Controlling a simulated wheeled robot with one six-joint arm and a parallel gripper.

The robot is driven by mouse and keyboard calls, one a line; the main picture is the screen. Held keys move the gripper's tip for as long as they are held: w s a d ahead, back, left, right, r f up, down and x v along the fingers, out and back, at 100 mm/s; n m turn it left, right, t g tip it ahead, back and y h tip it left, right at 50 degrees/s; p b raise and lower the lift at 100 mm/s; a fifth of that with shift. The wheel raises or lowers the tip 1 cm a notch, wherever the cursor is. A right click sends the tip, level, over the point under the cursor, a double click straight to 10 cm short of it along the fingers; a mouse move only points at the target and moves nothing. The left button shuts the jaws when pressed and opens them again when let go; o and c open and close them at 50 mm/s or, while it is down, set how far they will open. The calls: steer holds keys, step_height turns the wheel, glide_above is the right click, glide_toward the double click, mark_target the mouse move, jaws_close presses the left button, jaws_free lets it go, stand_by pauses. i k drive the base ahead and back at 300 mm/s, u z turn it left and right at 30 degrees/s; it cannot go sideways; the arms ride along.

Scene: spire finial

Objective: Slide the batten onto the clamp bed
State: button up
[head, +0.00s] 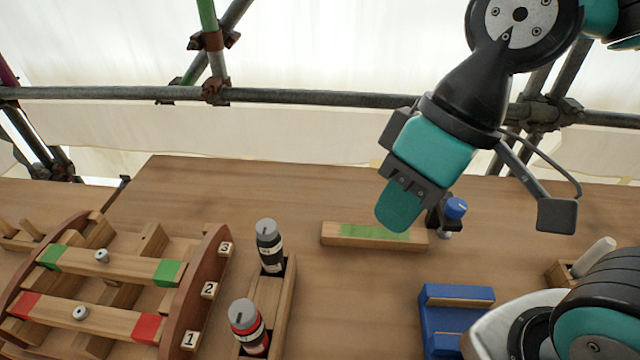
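A short wooden bar (337,233) with a green patch along its middle lies on the bench at centre right; it looks like the batten, though I cannot be sure. A small dark clamp with a blue knob (456,208) stands at its right end; I cannot tell whether they touch. Which part is the clamp bed is not clear. My gripper (400,206), with a teal tip, points down and left above the bar, and overlaps its far side in the picture. I see it from the side, so the gap between its fingers is hidden. I see nothing held in it.
A curved wooden rack (215,262) with green-ended and red-ended bars and labels 1, 2, 3 stands at left. A blue block (440,325) is at front right. Scaffold pipes (300,96) run behind.

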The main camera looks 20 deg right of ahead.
mark_target(343, 233)
steer(key=z, duration=1.5)
steer(key=k, duration=1.6)
steer(key=u, duration=1.3)
steer(key=i, duration=1.5)
steer(key=u, duration=0.05)
